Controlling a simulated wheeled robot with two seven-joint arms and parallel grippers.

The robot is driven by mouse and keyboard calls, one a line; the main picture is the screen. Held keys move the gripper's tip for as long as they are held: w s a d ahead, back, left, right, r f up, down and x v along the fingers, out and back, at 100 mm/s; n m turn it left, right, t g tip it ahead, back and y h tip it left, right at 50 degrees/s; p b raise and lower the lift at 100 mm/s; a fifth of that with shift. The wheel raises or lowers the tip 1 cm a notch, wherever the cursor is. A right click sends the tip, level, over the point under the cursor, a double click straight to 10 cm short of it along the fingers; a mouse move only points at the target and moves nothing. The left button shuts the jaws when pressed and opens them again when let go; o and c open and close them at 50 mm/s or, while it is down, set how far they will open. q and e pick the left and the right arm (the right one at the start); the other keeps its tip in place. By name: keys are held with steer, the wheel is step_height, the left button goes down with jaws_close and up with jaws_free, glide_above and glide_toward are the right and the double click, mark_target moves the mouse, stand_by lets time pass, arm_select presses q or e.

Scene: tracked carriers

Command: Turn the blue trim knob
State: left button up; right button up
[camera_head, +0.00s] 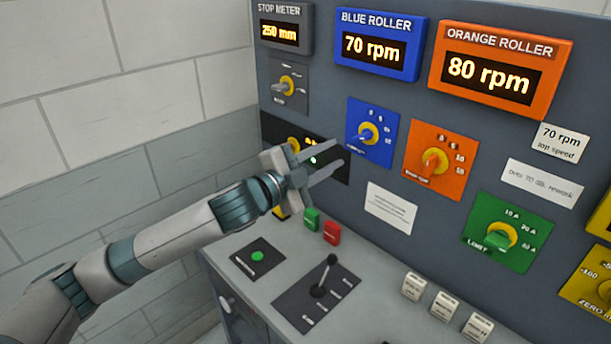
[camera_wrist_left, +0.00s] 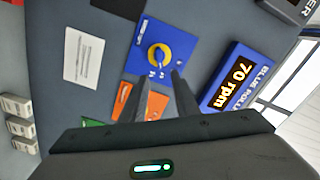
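The blue trim knob (camera_head: 368,133) is a blue handle on a yellow ring, set on a square blue plate with a printed scale on the upright panel. It also shows in the left wrist view (camera_wrist_left: 159,55), beyond my fingertips. My left gripper (camera_head: 338,154) is open and empty, with its two fingers apart. It stands just left of and a little below the blue plate in the head view. In the left wrist view the fingers (camera_wrist_left: 151,79) point toward the knob and nothing is between them. The blue roller display (camera_head: 375,47) reads 70 rpm. My right gripper is not in view.
An orange knob (camera_head: 434,162) is right of the blue one, with a green knob (camera_head: 501,236) lower right. The orange roller display (camera_head: 491,77) reads 80 rpm. A black lever (camera_head: 322,278) and green and red buttons (camera_head: 331,233) are on the console below.

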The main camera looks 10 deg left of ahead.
arm_select(q)
steer(key=b+v, duration=0.1)
steer(key=v, duration=0.5)
steer(key=shift+s+a+b, duration=0.25)
steer(key=shift+s+b, duration=0.05)
